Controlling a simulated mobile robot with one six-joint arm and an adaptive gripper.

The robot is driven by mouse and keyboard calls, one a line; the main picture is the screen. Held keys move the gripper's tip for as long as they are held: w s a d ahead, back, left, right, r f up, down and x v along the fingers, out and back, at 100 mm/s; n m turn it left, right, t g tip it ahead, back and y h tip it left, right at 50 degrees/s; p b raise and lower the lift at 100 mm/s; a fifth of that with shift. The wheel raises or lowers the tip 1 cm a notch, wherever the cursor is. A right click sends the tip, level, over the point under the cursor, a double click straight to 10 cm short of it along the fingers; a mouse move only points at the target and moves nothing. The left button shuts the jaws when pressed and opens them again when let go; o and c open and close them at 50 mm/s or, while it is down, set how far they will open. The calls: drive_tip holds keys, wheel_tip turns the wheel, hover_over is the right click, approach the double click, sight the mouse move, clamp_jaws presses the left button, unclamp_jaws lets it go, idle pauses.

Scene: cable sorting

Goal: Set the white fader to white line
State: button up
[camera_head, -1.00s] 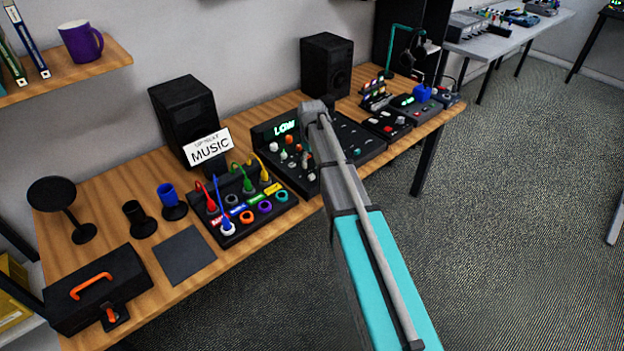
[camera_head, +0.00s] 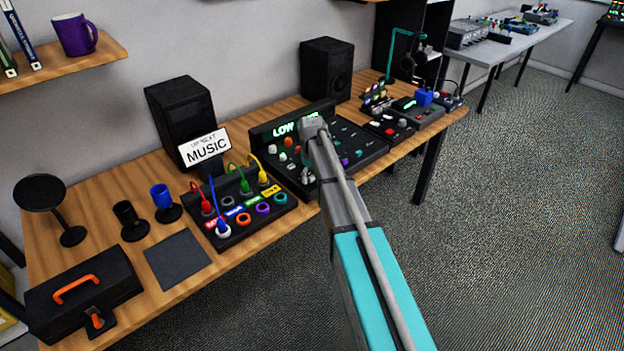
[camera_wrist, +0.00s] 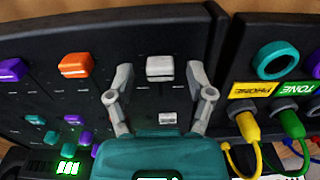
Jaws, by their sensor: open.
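In the wrist view, the white fader (camera_wrist: 160,67) is a pale block cap on the dark console panel. My gripper (camera_wrist: 160,73) is open, with one grey finger on each side of the cap; a gap shows on both sides. I cannot tell how far the fingertips are above the panel. A white line cannot be made out clearly. In the head view, my arm covers part of the mixing console (camera_head: 372,148) and hides the gripper's fingers and the white fader.
An orange fader (camera_wrist: 75,65) and a purple fader (camera_wrist: 12,70) are left of the white one. A smaller white control (camera_wrist: 168,118) lies between the fingers, nearer my gripper body. A patch box (camera_head: 240,228) with coloured cables stands beside the console. Speakers stand behind.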

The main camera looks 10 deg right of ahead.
idle(0.3)
clamp_jaws()
drive_tip(key=shift+w+a, duration=0.45)
drive_tip(key=shift+w, duration=0.4)
drive_tip(key=shift+w+a, duration=0.45)
drive_tip(key=shift+w, duration=0.35)
unclamp_jaws()
drive_tip(key=shift+s, duration=0.2)
